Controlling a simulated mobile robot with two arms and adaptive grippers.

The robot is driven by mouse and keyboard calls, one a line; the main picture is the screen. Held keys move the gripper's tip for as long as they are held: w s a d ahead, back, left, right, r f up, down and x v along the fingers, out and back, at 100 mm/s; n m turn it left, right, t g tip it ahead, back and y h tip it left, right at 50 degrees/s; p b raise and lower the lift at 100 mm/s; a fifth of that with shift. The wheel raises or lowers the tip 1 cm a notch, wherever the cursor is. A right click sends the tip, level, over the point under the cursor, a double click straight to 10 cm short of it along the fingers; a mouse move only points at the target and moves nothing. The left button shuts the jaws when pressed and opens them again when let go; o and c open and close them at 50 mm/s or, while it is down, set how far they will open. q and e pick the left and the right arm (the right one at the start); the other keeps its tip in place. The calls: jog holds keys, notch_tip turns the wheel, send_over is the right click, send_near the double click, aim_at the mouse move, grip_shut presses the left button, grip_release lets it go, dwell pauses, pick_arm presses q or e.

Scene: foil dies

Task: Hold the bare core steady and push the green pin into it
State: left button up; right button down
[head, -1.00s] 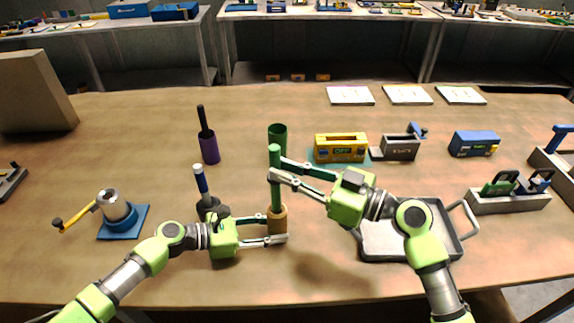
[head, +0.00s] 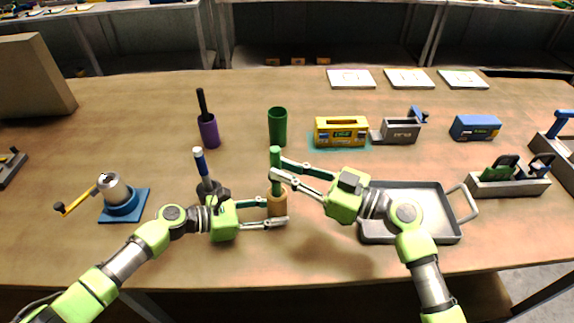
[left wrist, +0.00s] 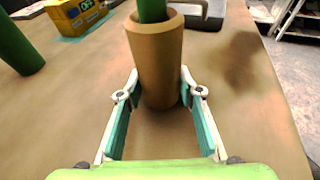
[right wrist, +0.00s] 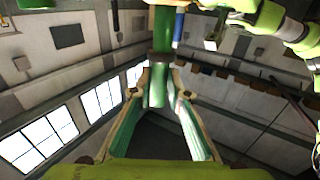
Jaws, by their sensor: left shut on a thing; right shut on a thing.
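The bare core (head: 277,206) is a tan hollow cylinder standing upright on the table. My left gripper (head: 276,212) is shut on it near its lower part, a finger on each side, also seen in the left wrist view (left wrist: 160,95). The green pin (head: 276,157) is upright above the core. Its lower end is inside the core's mouth in the left wrist view (left wrist: 152,10); how deep is hidden. My right gripper (head: 279,170) is shut on the pin, above the core's rim. The pin (right wrist: 162,35) is also between its fingers in the right wrist view.
A dark green tube (head: 278,127) stands behind the pin. A grey tray (head: 440,240) lies under my right forearm. A crank device (head: 115,190) is at left. Front table is mostly clear.

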pick_arm(q)
jog(key=shift+f, duration=0.1)
pick_arm(e)
jog(key=shift+f, duration=0.95)
jog(key=shift+f, duration=0.1)
jog(key=c, duration=1.9)
grip_release()
jog(key=v, duration=1.2)
jog(key=shift+r, duration=3.05)
